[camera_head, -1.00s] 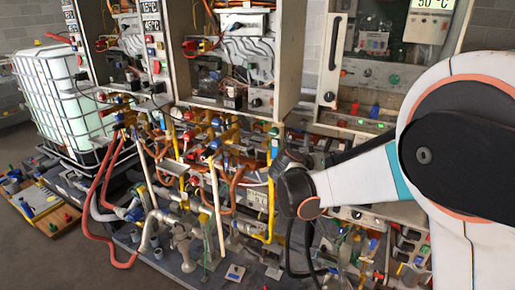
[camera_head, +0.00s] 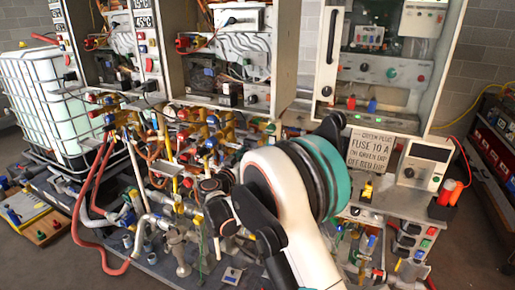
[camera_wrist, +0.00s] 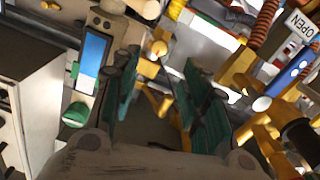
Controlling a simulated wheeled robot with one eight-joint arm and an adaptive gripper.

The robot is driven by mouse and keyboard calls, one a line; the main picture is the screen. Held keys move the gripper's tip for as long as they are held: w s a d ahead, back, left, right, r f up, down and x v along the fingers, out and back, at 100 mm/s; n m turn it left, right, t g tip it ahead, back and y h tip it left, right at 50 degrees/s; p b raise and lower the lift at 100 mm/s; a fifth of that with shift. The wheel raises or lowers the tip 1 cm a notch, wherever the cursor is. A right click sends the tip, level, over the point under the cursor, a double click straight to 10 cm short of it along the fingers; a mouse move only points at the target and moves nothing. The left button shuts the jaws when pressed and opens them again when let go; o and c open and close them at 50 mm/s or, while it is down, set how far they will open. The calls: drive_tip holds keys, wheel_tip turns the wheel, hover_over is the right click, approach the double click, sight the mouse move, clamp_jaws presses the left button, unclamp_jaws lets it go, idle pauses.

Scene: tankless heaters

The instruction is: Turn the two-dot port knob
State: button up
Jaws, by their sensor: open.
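My gripper (camera_wrist: 162,72) is open in the wrist view, with green-padded fingers apart on either side and nothing between them. A yellow-orange round cap (camera_wrist: 159,47) on a thin rod shows beyond the gap, between the fingertips. I cannot make out two dots on any knob, so I cannot tell which knob is the two-dot port knob. In the head view my arm reaches over the pipework below the cabinets, and its wrist hides the part behind it. My fingers cannot be made out there.
A blue-screened device (camera_wrist: 93,55) and a green button (camera_wrist: 76,114) are left of the fingers. Crowded pipes and valves surround the gripper. A FUSE sign (camera_head: 382,152) stands right of my arm.

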drive_tip(key=b+x, duration=0.1)
drive_tip(key=x, duration=0.7)
drive_tip(key=shift+w+d, duration=0.2)
drive_tip(key=shift+w, duration=0.15)
drive_tip(key=shift+c, duration=0.5)
clamp_jaws()
